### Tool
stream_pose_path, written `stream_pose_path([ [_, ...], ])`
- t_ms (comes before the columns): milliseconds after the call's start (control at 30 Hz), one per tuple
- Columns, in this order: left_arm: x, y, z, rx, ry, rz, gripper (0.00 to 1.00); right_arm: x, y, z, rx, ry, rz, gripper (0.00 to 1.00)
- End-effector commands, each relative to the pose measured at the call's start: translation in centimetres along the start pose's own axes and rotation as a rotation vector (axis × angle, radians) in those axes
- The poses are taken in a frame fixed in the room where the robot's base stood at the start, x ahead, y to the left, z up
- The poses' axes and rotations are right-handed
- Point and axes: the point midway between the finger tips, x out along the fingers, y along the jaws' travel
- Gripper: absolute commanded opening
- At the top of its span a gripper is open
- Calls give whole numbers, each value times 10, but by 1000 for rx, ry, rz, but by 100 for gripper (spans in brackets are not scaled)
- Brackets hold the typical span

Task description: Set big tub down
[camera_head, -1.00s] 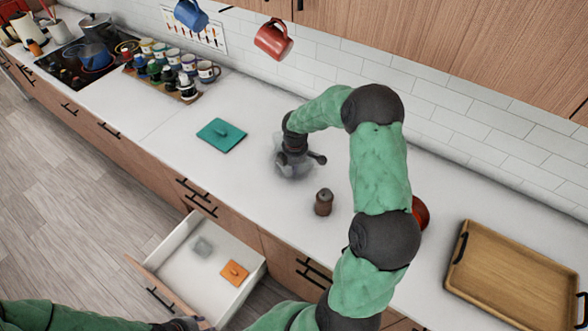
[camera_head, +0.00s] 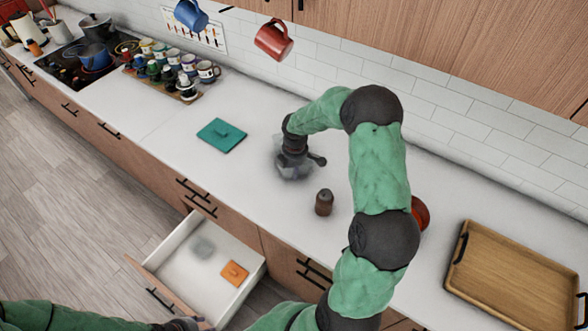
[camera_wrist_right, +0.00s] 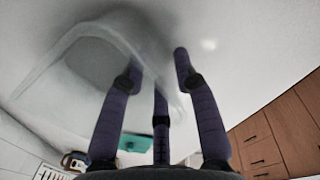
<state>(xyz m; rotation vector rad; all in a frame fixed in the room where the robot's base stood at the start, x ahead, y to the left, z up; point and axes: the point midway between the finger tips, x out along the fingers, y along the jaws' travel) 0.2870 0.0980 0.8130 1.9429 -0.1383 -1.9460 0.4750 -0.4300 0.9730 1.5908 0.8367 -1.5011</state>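The big tub (camera_head: 291,165) is a translucent grey container on the white counter, partly hidden under my right gripper (camera_head: 299,162) in the head view. In the right wrist view the tub (camera_wrist_right: 92,62) fills the upper left, its rim passing between the spread fingers of my right gripper (camera_wrist_right: 157,75). One finger overlaps the tub; the right finger stands outside with a visible gap. The gripper looks open around the wall. My left gripper (camera_head: 185,325) shows only as a dark piece at the bottom edge, so its state is unclear.
A teal lid (camera_head: 221,135) lies left of the tub and a brown shaker (camera_head: 324,202) stands in front. A wooden tray (camera_head: 515,285) lies at right. The open drawer (camera_head: 180,275) holds an orange lid (camera_head: 234,273) and a grey translucent piece (camera_head: 203,248). Mugs hang above.

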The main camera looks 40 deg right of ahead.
Motion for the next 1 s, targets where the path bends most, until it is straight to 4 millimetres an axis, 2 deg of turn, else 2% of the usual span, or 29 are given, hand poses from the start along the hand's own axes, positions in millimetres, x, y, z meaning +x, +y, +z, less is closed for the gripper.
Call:
stream_pose_path([
  [400, -9, 3, 0, 0, 0, 0, 40, -79, 1, 0, 1, 1, 5, 30],
  [533, -10, 4, 0, 0, 0, 0, 40, -99, 1, 0, -1, 0, 5, 30],
  [733, -12, 4, 0, 0, 0, 0, 40, -116, 0, 0, 0, 0, 2, 30],
  [1000, -12, 4, 0, 0, 0, 0, 40, -118, 0, 0, 0, 0, 1, 30],
])
